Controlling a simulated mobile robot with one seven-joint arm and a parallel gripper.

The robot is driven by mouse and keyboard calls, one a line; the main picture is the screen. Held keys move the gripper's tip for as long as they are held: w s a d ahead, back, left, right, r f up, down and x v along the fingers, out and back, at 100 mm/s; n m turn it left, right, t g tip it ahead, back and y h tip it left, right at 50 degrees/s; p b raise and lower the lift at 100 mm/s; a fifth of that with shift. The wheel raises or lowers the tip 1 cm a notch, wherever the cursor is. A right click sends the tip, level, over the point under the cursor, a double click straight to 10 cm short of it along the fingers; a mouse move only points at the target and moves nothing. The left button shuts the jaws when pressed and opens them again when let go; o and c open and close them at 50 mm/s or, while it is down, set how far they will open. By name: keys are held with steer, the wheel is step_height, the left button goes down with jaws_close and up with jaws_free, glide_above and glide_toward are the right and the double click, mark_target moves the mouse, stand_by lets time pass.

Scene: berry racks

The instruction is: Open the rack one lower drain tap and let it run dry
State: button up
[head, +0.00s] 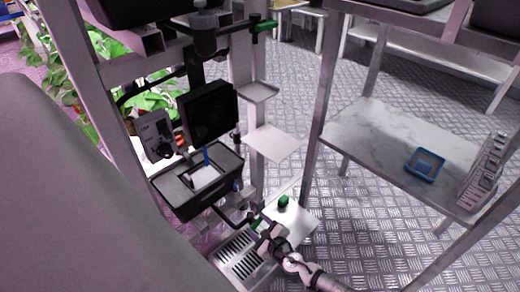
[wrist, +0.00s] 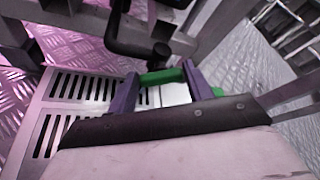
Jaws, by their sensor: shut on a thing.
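The lower drain tap has a green handle (wrist: 160,77) at the end of a black pipe (wrist: 135,40) in the wrist view. My gripper (wrist: 162,74) has one purple finger on each side of this green handle and is shut on it. The gripper also shows low in the head view (head: 266,229), at the foot of the rack, but the handle between its fingers is hard to make out there. A slotted drain grate (wrist: 75,90) lies below the tap. I cannot see any water running, and the tap's outlet is not clear.
Another green tap handle (head: 264,26) sits high on the rack. A black tray box (head: 215,196) hangs just above my gripper. A marble bench (head: 365,135) with a blue tray (head: 425,165) is at right.

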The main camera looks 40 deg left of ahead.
steer(key=n, duration=0.1)
steer(key=n+t+p, duration=0.1)
steer(key=n+t, duration=0.1)
steer(key=n, duration=0.1)
steer(key=shift+s+f+y, duration=0.15)
steer(key=shift+s+y, duration=0.15)
steer(key=shift+y, duration=0.1)
steer(key=n+t+p, duration=0.1)
steer(key=n, duration=0.1)
steer(key=n+t+y+p, duration=0.1)
steer(key=n, duration=0.1)
steer(key=shift+f+n+p, duration=0.35)
steer(key=shift+n+p, duration=0.05)
steer(key=o, duration=1)
steer(key=shift+d+f, duration=0.1)
steer(key=shift+d, duration=0.1)
